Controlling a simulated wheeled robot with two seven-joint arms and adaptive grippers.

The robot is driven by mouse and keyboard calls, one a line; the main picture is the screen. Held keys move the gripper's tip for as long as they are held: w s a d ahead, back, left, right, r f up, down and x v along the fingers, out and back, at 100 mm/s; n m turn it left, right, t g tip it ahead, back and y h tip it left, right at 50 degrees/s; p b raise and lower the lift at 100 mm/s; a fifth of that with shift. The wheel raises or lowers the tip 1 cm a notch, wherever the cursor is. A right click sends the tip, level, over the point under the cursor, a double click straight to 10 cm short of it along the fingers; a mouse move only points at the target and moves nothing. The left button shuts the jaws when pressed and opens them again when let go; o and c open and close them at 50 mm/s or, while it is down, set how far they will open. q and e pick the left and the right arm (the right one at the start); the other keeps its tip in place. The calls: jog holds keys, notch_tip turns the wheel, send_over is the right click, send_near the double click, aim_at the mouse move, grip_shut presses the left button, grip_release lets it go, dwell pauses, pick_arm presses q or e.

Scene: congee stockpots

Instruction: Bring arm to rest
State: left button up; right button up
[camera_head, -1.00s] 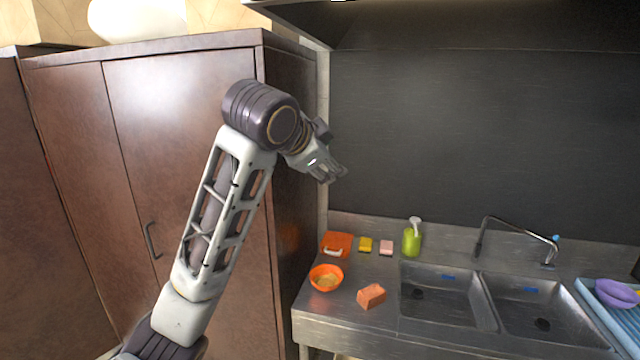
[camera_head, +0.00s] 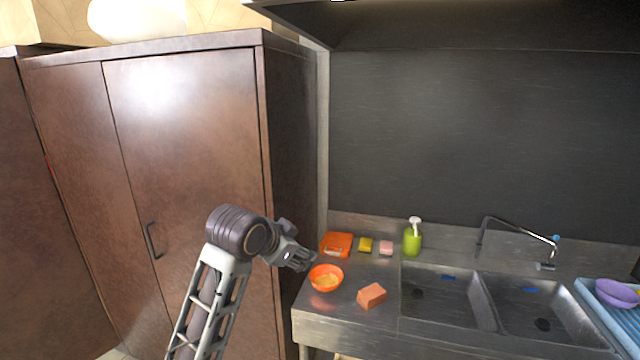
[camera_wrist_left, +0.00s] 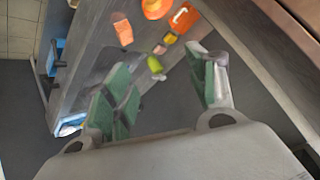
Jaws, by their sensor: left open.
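My left gripper (camera_head: 298,258) is in the head view, low in front of the dark brown cabinet and left of the counter's orange bowl. In the left wrist view the gripper's (camera_wrist_left: 165,95) two green-padded fingers are spread apart with nothing between them. The counter with its items shows beyond the fingers, at a distance. My right gripper is not in view.
The steel counter (camera_head: 345,329) holds an orange bowl (camera_head: 326,278), an orange sponge (camera_head: 371,295), an orange container (camera_head: 337,244), small sponges and a green soap bottle (camera_head: 412,238). A double sink (camera_head: 490,299) is at right. The cabinet (camera_head: 190,130) stands behind my left arm.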

pick_arm(q)
jog(key=s+a+f+n+g+y, duration=0.1)
jog(key=s+a+f+n, duration=0.1)
jog(key=s+a+f, duration=0.5)
jog(key=s+a+f+n+g+y, duration=0.15)
jog(key=s+f, duration=0.25)
jog(key=f, duration=0.7)
jog(key=s+a+f+n+g, duration=0.1)
jog(key=s+a+f+n, duration=0.2)
jog(key=s+f, duration=0.45)
jog(key=s+a+f+n+g+y, duration=0.2)
jog(key=s+a+f, duration=0.4)
jog(key=s, duration=0.4)
notch_tip(320, 180, down, 36)
jog(key=s+f+g+b, duration=0.1)
jog(key=s+b, duration=0.1)
jog(key=s, duration=0.1)
jog(key=s+a+f+g+b, duration=0.1)
jog(key=s+a+f+b, duration=0.1)
jog(key=s+f, duration=1.9)
jog(key=shift+s+a, duration=0.45)
jog(key=shift+a, duration=0.15)
jog(key=shift+w+m+g, duration=0.15)
jog(key=shift+m+g, duration=0.1)
jog(key=shift+m, duration=0.1)
